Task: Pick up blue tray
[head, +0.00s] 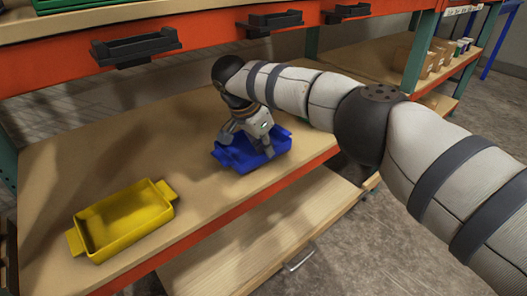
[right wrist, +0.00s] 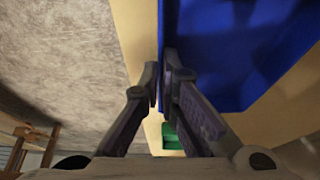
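The blue tray (head: 236,156) is on the wooden shelf, near its front edge. My right gripper (head: 267,150) reaches down onto the tray's near right side in the head view. In the right wrist view, the blue tray (right wrist: 225,45) fills the upper right. The right fingertips (right wrist: 165,62) are close together, with the tray's thin wall between them. The gripper and wrist hide part of the tray. I cannot tell whether the tray is fully flat on the shelf. My left gripper is not in view.
A yellow tray (head: 125,219) sits on the same shelf at the lower left. An orange beam (head: 200,45) with black holders (head: 136,47) runs above. A lower wooden shelf (head: 265,235) juts out below. The shelf between the trays is clear.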

